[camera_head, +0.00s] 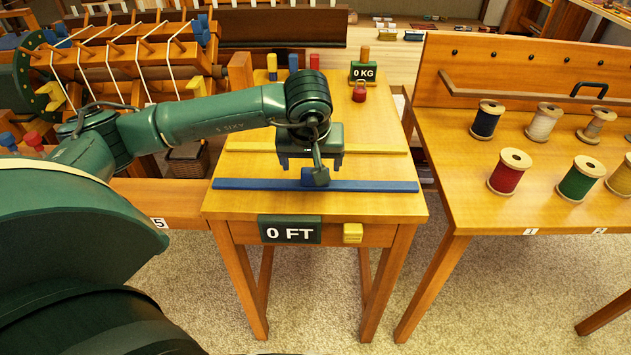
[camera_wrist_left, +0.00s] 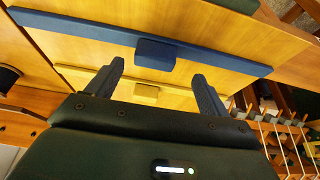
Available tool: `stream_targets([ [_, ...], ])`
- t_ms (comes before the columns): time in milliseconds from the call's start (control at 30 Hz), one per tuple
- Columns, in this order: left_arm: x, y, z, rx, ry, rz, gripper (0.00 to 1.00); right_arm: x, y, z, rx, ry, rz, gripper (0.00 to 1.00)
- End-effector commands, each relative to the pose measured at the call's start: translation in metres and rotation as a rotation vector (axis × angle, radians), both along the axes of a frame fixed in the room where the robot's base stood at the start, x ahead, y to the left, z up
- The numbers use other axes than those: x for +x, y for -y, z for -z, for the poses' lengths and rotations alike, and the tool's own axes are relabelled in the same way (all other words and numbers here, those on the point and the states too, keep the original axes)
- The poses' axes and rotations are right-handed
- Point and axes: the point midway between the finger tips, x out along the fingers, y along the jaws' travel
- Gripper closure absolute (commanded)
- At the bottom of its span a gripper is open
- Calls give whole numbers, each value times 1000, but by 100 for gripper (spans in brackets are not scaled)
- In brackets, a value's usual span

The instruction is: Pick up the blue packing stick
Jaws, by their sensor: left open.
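The blue packing stick (camera_head: 390,186) lies across the front part of a small wooden table, with a blue block-shaped grip (camera_head: 315,177) at its middle. In the left wrist view the stick (camera_wrist_left: 75,27) runs across the top, and its grip (camera_wrist_left: 155,54) shows just beyond the gap between the fingertips. My left gripper (camera_head: 311,166) is open and empty, pointing down just behind the stick's middle in the head view. Its two fingers (camera_wrist_left: 158,72) look apart from the grip in the left wrist view. My right gripper is in neither view.
A yellow stick (camera_head: 375,149) lies parallel behind the blue one. A red weight (camera_head: 359,93) stands near the "0 KG" sign (camera_head: 363,72) at the table's back. A table with thread spools (camera_head: 510,171) stands right; a loom (camera_head: 120,58) stands left.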

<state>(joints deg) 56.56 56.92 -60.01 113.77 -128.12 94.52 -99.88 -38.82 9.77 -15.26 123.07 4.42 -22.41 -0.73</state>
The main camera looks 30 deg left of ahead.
Motion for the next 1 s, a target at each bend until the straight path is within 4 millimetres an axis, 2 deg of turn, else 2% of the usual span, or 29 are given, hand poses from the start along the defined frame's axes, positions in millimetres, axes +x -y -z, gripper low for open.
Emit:
stream_targets([
  [167,7,-1,13,0,-4,-1,20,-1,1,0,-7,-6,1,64],
  [400,22,-6,44,-1,-1,0,20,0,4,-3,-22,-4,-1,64],
  [700,24,-7,49,0,0,1,20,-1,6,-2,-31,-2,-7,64],
  [1000,24,-7,49,-1,0,0,44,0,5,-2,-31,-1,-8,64],
])
